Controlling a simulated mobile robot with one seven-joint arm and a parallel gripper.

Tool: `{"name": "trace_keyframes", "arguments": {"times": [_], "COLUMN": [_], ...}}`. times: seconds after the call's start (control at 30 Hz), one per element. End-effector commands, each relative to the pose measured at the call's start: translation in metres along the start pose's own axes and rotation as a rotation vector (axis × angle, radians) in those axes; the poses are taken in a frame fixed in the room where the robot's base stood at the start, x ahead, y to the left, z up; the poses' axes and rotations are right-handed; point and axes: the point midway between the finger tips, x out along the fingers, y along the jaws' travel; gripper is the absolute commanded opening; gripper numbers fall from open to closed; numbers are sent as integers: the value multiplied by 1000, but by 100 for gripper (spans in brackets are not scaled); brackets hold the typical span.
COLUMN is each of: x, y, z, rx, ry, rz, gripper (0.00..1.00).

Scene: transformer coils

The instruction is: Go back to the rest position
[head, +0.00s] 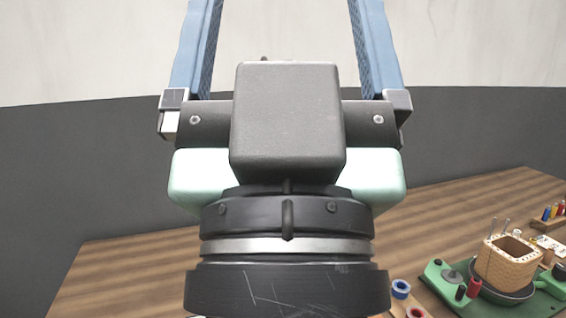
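My gripper (287,25) fills the middle of the head view, close to the camera and pointing up. Its two blue fingers stand wide apart, and only the pale wall shows between them. The fingertips run out of the top edge, so their ends are hidden. It looks open and empty. The wooden table (160,262) lies behind and below it, and the gripper and wrist hide its middle part.
At the right of the table, a tan hollow coil block (507,264) sits on a dark round plate of a green fixture (447,287). A blue ring (401,288) lies near the front. Small coloured cylinders (552,211) stand at the far right. The table's left side looks clear.

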Motion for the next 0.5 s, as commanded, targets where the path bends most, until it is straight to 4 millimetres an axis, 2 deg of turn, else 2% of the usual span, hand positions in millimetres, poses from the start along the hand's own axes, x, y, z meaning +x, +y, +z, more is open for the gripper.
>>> {"name": "trace_keyframes", "arguments": {"times": [0.03, 0.3, 0.5], "x": [18, 65, 88], "y": [-1, -1, -2], "z": [-15, -58, -78], "rx": [1, 3, 4], "ry": [-4, -8, -10], "rz": [-1, -2, -2], "gripper": [94, 94, 94]}}
